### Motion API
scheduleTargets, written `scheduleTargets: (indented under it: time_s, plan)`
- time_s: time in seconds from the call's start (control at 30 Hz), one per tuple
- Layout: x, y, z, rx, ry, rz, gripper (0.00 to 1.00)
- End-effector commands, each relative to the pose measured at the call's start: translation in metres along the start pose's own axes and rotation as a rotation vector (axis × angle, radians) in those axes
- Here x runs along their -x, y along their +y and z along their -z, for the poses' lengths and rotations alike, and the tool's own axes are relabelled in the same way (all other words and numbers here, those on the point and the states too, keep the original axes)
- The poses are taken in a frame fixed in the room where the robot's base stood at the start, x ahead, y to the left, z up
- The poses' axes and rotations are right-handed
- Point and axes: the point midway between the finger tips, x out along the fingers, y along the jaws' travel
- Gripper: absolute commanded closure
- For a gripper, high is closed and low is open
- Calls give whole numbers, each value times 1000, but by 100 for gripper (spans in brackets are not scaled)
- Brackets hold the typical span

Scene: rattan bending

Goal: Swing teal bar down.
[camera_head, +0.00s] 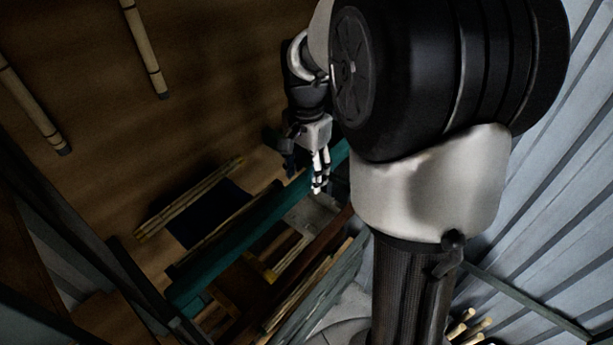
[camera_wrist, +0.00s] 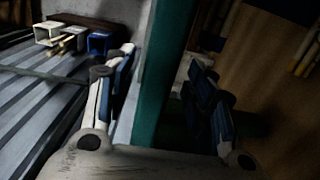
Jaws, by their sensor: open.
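The teal bar (camera_head: 245,225) runs diagonally in the head view, from the lower left up to the right, where my arm hides part of it. My gripper (camera_head: 304,176) is over the bar's upper right part, with its fingers open. In the wrist view the teal bar (camera_wrist: 165,75) passes upright through the picture, between the two fingers of my gripper (camera_wrist: 163,68). One finger is on each side of it. I cannot tell whether either finger touches the bar.
Bamboo poles (camera_head: 190,197) lie beside a dark panel (camera_head: 212,214) left of the bar. A dark metal post (camera_head: 75,215) stands at the left. The wrist view shows a white square tube (camera_wrist: 50,32) and a blue one (camera_wrist: 98,42) at the upper left.

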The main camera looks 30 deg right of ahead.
Motion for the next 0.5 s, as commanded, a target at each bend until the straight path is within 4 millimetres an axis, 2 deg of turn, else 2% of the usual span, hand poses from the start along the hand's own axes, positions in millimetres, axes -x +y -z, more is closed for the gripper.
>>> scheduleTargets:
  time_s: [0.2,0.5]
  plan:
    - [-16,0,0,0,0,1,50]
    - [-17,0,0,0,1,1,51]
